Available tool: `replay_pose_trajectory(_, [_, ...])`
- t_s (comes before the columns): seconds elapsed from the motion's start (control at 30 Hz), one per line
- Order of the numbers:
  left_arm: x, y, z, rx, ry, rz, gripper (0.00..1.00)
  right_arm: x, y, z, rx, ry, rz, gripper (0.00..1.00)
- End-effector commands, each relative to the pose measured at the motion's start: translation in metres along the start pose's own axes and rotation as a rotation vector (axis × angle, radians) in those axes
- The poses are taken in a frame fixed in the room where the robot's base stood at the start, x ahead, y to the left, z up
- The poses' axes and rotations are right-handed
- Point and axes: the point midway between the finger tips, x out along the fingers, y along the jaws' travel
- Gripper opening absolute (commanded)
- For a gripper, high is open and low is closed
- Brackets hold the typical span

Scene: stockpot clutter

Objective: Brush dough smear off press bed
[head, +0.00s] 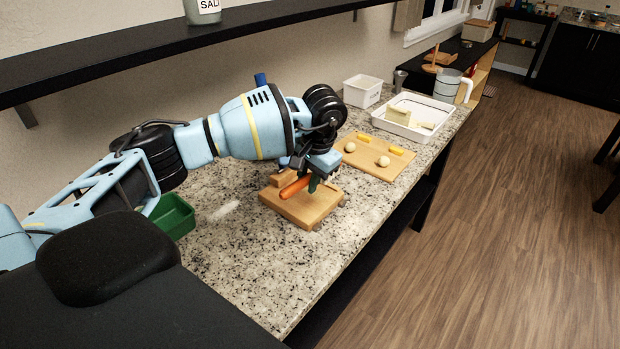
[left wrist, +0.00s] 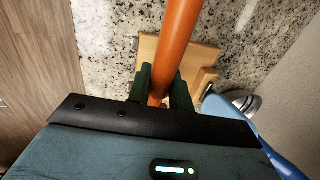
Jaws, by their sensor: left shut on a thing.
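The wooden press bed (head: 302,210) lies on the granite counter, with a raised wooden block at its far left side. My left gripper (head: 312,180) is above it, its green fingers shut on an orange rod-like handle (head: 294,188), likely the brush's. In the left wrist view the orange handle (left wrist: 174,45) runs between the fingers (left wrist: 162,88), with the press bed (left wrist: 203,60) behind it. I cannot make out bristles or a dough smear; the gripper and handle cover part of the bed. My right gripper is not in view.
A wooden board (head: 372,168) with dough balls and yellow pieces lies beyond the press bed. A white tray (head: 428,135), a white tub (head: 362,92) and a metal pitcher (head: 447,84) stand farther back. A green bin (head: 172,214) and a pale patch (head: 222,211) are left. The front counter is clear.

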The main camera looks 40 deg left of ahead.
Motion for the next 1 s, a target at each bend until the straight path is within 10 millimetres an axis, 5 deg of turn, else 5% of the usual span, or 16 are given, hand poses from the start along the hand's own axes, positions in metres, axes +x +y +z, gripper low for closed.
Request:
replay_pose_trajectory(0.47, [0.001, -0.003, -0.001, 0.004, 0.002, 0.0, 0.0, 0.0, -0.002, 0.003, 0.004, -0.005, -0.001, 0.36])
replay_pose_trajectory(1.0, [0.047, 0.007, -0.001, 0.004, -0.001, 0.001, 0.0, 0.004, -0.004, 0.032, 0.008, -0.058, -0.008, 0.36])
